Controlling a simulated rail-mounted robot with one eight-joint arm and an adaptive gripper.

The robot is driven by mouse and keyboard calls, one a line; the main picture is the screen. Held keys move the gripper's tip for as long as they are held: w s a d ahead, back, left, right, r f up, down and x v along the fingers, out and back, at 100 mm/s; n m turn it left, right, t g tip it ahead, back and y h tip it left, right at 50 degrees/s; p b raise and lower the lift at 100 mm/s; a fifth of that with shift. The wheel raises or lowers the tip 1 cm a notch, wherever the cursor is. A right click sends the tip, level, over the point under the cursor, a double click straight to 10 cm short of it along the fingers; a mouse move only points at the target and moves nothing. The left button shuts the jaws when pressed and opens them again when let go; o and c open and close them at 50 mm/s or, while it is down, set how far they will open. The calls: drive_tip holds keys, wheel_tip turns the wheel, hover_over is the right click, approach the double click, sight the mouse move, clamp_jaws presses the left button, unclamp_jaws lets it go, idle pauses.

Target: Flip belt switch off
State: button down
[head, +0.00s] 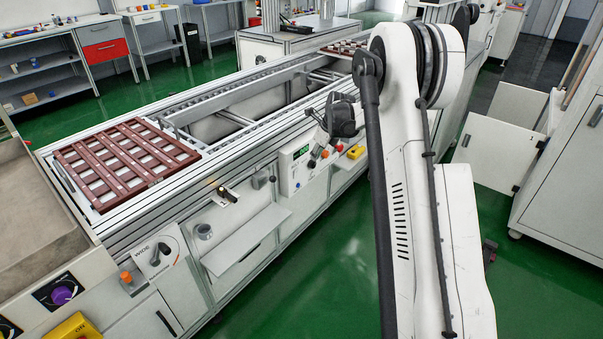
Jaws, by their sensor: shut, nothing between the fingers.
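Several controls on the conveyor's front could be the belt switch; no readable label settles which. A small black lever switch (228,194) sits on a light plate on the conveyor's front, with a lit orange lamp (221,189) beside it. Further right, a white control panel (291,178) carries a green display (300,153) and several coloured knobs and buttons. My gripper (325,130) is dark, shut and empty, just above the right part of this panel. It looks apart from the lever switch; whether it touches the panel cannot be told.
A brown slotted tray (103,187) lies on the conveyor's near left end, and another tray (345,47) lies farther back. A grey shelf (246,238) juts out below the lever. A purple knob (62,295) is at lower left. Green floor (320,285) is free in front.

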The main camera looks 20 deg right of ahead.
sight(296, 174)
drive_tip(key=f, duration=0.2)
drive_tip(key=d+m, duration=0.1)
drive_tip(key=shift+w+d+f, duration=0.1)
drive_tip(key=shift+w+f, duration=0.25)
drive_tip(key=shift+f, duration=0.05)
drive_tip(key=shift+w+a+f+b, duration=0.6)
drive_tip(key=shift+w+f, duration=0.5)
drive_tip(key=shift+f, duration=0.35)
drive_tip(key=shift+w+a+f+b, duration=0.6)
drive_tip(key=shift+w+f, duration=0.55)
drive_tip(key=shift+f, duration=0.3)
drive_tip(key=shift+w+a+f+b, duration=0.6)
drive_tip(key=shift+w+f, duration=0.5)
drive_tip(key=shift+f, duration=0.35)
